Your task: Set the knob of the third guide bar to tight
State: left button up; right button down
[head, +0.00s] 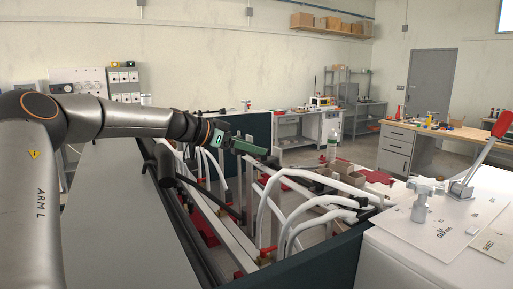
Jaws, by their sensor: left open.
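My left arm reaches in from the left, and its gripper (272,161) is over the box former, above the white curved guide bars (266,208). It is small in the view, open, with nothing seen between its fingers. Several guide bars run side by side towards the right, with black fittings (364,214) near their ends. I cannot tell which bar is the third or how its knob is set. A pale lobed knob (426,187) stands upright on the white panel (408,246) at the right, apart from the gripper. My right gripper is out of view.
A red lever (489,150) rises from the white panel. Dark side walls (318,262) and a dark rail (180,225) border the bars. Workbenches (435,138) stand farther back.

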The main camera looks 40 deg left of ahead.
pick_arm(q)
jog(key=shift+x, duration=1.15)
grip_shut()
